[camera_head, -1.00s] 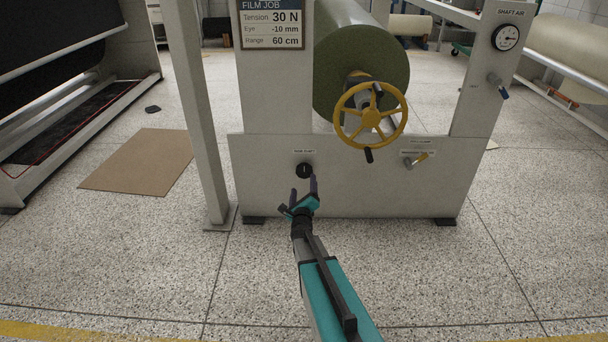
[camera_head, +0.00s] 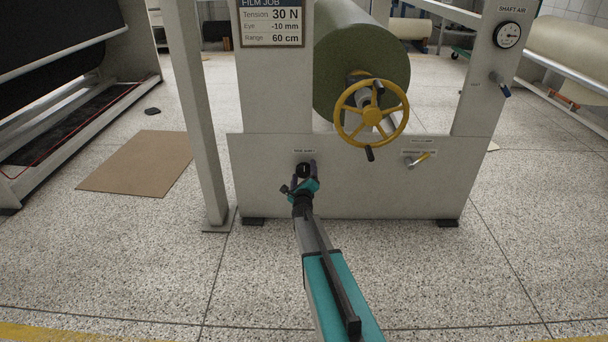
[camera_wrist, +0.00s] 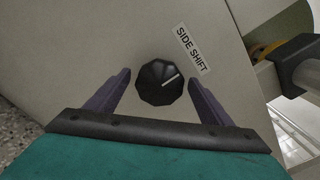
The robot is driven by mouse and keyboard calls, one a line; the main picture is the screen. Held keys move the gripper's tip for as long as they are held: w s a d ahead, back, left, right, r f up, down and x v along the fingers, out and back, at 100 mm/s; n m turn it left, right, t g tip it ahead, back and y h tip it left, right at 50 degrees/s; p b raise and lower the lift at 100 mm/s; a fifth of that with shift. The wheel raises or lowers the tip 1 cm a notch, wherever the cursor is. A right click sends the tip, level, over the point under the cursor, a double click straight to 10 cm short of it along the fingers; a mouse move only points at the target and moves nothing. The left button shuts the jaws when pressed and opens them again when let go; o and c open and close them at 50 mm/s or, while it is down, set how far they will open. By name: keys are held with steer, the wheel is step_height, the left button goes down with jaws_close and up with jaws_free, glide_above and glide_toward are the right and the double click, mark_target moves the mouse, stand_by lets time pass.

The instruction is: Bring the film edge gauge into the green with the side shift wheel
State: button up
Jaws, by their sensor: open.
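The side shift wheel is a small black faceted knob (camera_head: 303,170) on the front panel of the white machine. A gap shows between each finger and the knob. The film edge gauge with its green zone is not visible in either view.
A yellow handwheel (camera_head: 371,113) sits in front of the green roll (camera_head: 360,62), right of the knob. A shaft air dial (camera_head: 507,35) is at upper right. A white post (camera_head: 199,120) stands left.

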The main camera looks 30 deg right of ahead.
steer(key=shift+w+d, duration=0.1)
steer(key=shift+w, duration=0.15)
steer(key=c, duration=1.1)
steer(key=shift+o, duration=0.2)
